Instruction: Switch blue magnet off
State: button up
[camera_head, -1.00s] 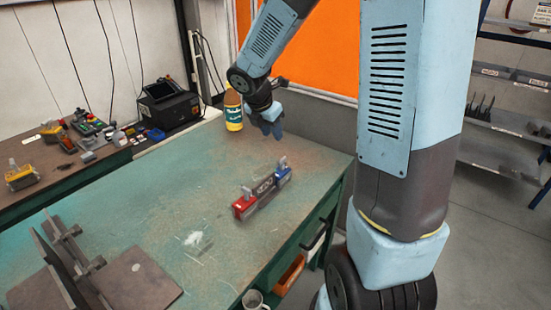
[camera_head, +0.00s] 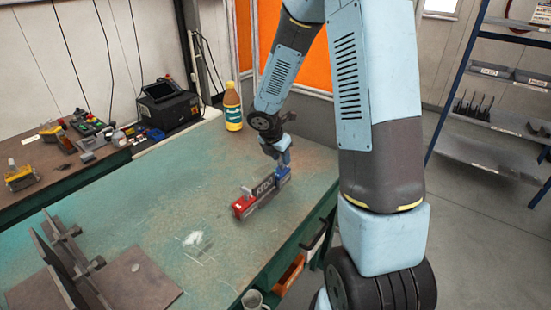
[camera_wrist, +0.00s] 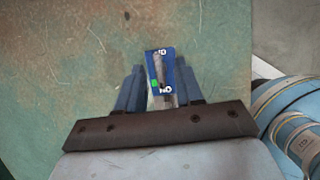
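The blue magnet (camera_head: 283,176) is the blue end block of a dark bar lying on the green table (camera_head: 150,210). In the wrist view the blue magnet (camera_wrist: 160,56) shows white lettering, a small green mark and a grey lever (camera_wrist: 161,99). My gripper (camera_head: 281,160) is right over the blue magnet. In the wrist view, the blue fingers of my gripper (camera_wrist: 162,85) stand apart, one on each side of the lever; I cannot tell whether they touch it. The red magnet (camera_head: 243,206) sits at the bar's other end with its own grey lever standing up.
A yellow-capped bottle (camera_head: 233,108) stands at the table's back edge. A dark metal fixture (camera_head: 90,270) is at the front left. A side bench (camera_head: 50,165) holds tools and a black machine. The table's middle is clear.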

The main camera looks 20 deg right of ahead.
jog(key=shift+f, duration=0.2)
jog(key=shift+c, duration=0.4)
grip_shut()
